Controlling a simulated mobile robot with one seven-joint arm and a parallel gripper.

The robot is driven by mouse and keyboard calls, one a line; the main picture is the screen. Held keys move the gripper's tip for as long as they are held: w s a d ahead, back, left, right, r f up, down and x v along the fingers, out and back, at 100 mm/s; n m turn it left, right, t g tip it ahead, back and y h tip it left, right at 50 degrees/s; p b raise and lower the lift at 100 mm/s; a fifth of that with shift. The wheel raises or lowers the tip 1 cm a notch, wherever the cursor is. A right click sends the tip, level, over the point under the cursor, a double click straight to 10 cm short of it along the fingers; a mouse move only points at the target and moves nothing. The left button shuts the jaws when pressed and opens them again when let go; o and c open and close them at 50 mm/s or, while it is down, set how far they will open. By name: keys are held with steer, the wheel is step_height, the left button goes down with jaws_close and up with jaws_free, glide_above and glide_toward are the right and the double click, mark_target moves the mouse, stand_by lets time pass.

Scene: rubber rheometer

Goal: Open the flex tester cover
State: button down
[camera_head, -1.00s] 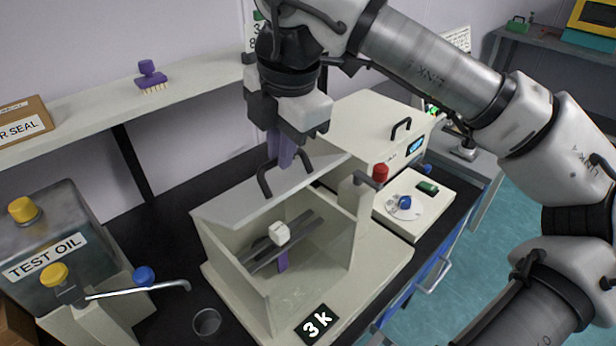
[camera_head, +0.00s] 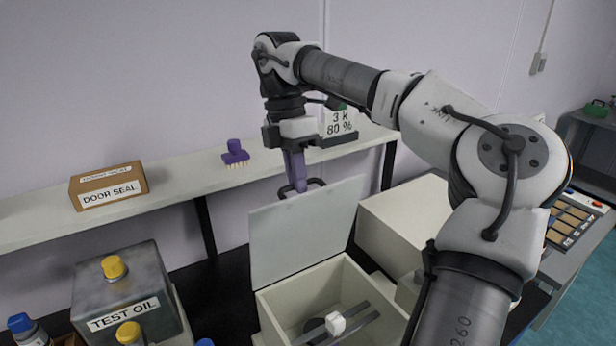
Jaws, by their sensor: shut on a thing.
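The flex tester cover (camera_head: 300,238) is a pale grey flat panel. It stands raised, nearly upright, at the back edge of the tester box (camera_head: 275,312). My gripper (camera_head: 297,180), with purple fingers, is shut on the dark handle (camera_head: 316,183) at the cover's top edge. The box is open from above. Inside it, dark bars (camera_head: 358,328) and a white block (camera_head: 335,324) show. The lower front of the box is cut off by the frame edge.
A shelf behind holds a purple brush (camera_head: 235,155), a door seal box (camera_head: 109,186) and a 3 k 80 % sign (camera_head: 340,122). A test oil can (camera_head: 128,290) stands left. A cream machine (camera_head: 405,218) stands close on the right, partly behind my arm.

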steer(key=shift+w+a+f+g, duration=0.55)
steer(key=shift+w+a, duration=0.1)
steer(key=shift+w, duration=0.15)
steer(key=c, duration=1.5)
jaws_free()
steer(key=shift+w+f, duration=0.1)
steer(key=shift+w, duration=0.15)
steer(key=shift+s+r, duration=0.1)
steer(key=shift+r, duration=0.15)
steer(key=shift+d, duration=0.1)
